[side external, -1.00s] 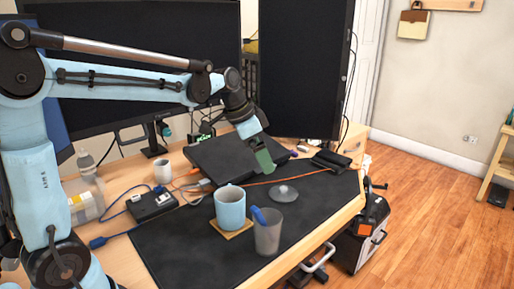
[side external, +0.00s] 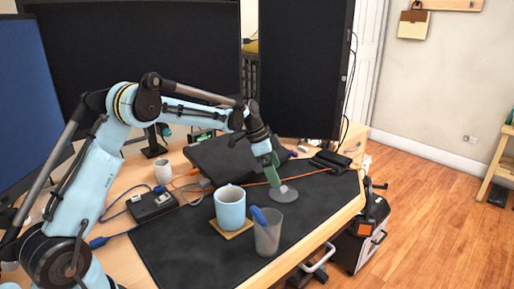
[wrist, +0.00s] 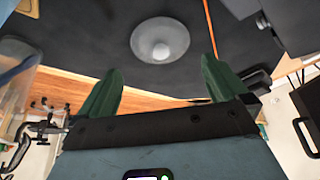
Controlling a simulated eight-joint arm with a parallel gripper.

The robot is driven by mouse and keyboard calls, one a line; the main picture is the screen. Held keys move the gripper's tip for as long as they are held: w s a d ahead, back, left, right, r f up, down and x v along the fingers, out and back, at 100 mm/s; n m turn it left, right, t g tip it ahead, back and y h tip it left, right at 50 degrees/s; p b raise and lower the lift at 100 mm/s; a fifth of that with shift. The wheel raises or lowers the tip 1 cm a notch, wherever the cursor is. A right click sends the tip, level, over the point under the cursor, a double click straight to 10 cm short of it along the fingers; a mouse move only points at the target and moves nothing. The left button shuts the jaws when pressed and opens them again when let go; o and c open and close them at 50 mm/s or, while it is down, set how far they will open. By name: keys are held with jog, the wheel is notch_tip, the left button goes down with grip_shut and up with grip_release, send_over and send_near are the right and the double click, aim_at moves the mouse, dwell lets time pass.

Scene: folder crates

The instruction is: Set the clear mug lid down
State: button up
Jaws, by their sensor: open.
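The clear mug lid (side external: 284,194) lies flat on the black desk mat, to the right of the light blue mug (side external: 230,207). It looks like a greyish translucent disc with a knob. In the wrist view the lid (wrist: 160,40) lies beyond the green fingertips, roughly centred between them and apart from them. My gripper (side external: 273,178) is just above and behind the lid in the side view. Its green fingers (wrist: 160,75) are spread open with nothing between them. The mug stands upright on a wooden coaster (side external: 231,232), its top uncovered.
A grey translucent cup (side external: 267,236) holding a blue item stands in front of the lid. A dark laptop-like slab (side external: 215,155) is behind it, and a black wallet-like item (side external: 330,160) is back right. An orange cable (side external: 300,176) crosses the mat. The mat's front right is clear.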

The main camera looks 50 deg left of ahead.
aim_at(283, 187)
jog(key=shift+x, duration=3.3)
jog(key=shift+w, duration=0.1)
jog(key=shift+c, duration=0.5)
jog(key=shift+r, duration=0.1)
jog(key=c, duration=0.7)
jog(key=shift+o, duration=0.2)
